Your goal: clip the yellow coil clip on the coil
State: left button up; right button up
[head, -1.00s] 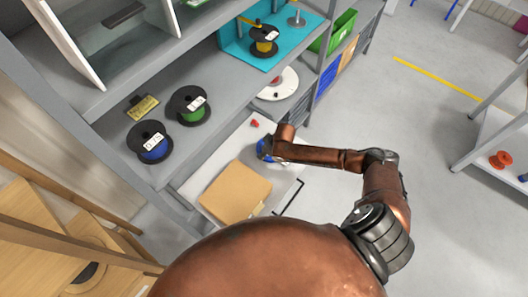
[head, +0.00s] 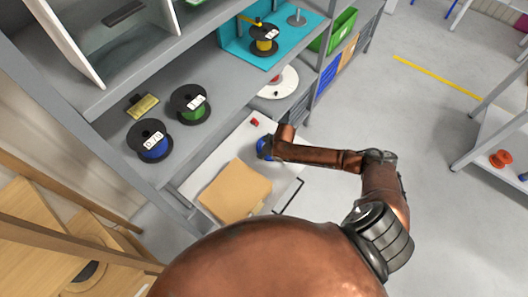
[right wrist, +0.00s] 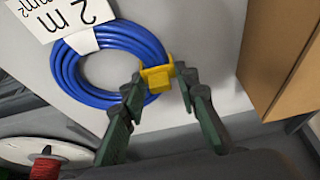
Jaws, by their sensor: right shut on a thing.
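The blue coil (right wrist: 70,70) lies on a light surface in the right wrist view, with a white printed label (right wrist: 78,20) over its upper left. The yellow coil clip (right wrist: 158,77) is between the fingertips of my right gripper (right wrist: 163,84), which is shut on it. The clip overlaps the coil's right side; I cannot tell whether it is seated around the strands. In the head view the blue coil (head: 263,147) is partly hidden by my right gripper and wrist, and the clip cannot be made out. My left gripper is not in view.
A cardboard box (head: 236,190) lies beside the coil on the white worktop (head: 215,160). A small red item (head: 255,122) is behind it. Blue (head: 152,147) and green (head: 194,108) reels stand on the shelf to the left. A white reel (head: 278,83) is farther back.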

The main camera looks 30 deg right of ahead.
jog(key=shift+s+f, duration=0.1)
jog(key=shift+f, duration=0.2)
jog(key=o, duration=1.1)
jog(key=shift+o, duration=0.5)
jog(key=shift+o, duration=1.3)
jog(key=shift+r, duration=0.2)
notch_tip(320, 180, up, 7)
jog(key=p, duration=0.7)
jog(key=shift+f, duration=0.15)
